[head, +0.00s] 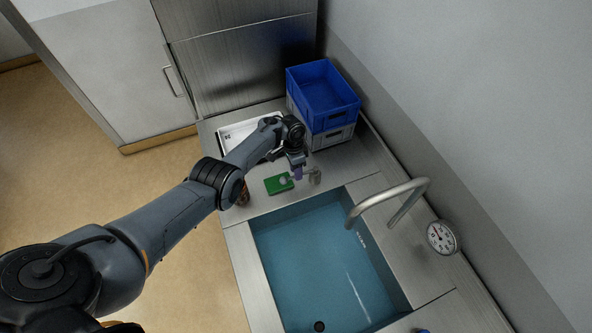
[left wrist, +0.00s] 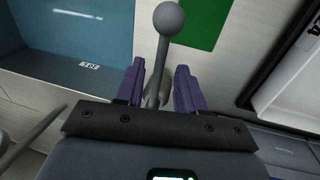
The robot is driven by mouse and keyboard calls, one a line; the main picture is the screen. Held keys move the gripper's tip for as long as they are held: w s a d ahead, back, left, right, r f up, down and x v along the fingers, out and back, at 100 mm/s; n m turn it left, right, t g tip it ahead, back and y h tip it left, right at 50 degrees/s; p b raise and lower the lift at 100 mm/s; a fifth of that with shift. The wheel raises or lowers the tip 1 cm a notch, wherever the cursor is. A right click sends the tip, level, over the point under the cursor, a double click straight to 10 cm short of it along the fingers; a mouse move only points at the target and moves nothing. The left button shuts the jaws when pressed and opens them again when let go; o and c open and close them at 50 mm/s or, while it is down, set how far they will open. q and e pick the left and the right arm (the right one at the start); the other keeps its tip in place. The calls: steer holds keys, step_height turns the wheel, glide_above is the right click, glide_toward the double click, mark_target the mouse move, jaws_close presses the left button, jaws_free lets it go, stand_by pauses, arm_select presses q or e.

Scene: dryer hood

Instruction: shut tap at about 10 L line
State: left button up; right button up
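The tap's lever, a grey stem with a ball knob (left wrist: 168,18), stands between the two purple fingers of my left gripper (left wrist: 162,88) in the left wrist view. The fingers are open, with gaps beside the stem. In the head view my left gripper (head: 298,170) is over the counter by the lever knob (head: 284,180). The curved metal spout (head: 395,192) reaches over the sink basin (head: 308,250), which looks blue inside. A small label, seemingly 10 L (left wrist: 90,65), is on the basin wall; the water level against it is unclear. My right gripper is not in view.
A green pad (head: 274,187) lies beside the lever. A white tray (head: 232,131) and stacked blue and grey crates (head: 335,118) stand behind. A round dial (head: 441,237) is right of the spout. A brown object (head: 243,196) sits at the counter's left edge.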

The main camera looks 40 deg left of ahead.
arm_select(q)
step_height(320, 180, up, 10)
steer(key=a+p, duration=0.2)
steer(key=p, duration=0.1)
steer(key=shift+w, duration=0.45)
steer(key=s+a+f+n+y, duration=0.1)
steer(key=s+a+f+y, duration=0.15)
steer(key=s+f, duration=0.3)
steer(key=s+d+t+y+p, duration=0.1)
steer(key=s+d+t+y, duration=0.1)
steer(key=s+d, duration=0.45)
steer(key=s+d+r+n+t+h, duration=0.1)
steer(key=s+d+r, duration=0.6)
steer(key=s, duration=0.2)
steer(key=s+d+r+n+t+h, duration=0.1)
steer(key=s+d+r, duration=0.6)
steer(key=s, duration=0.3)
steer(key=shift+d+t+h+p, duration=0.3)
steer(key=shift+d+h+p, duration=0.1)
steer(key=shift+d, duration=0.15)
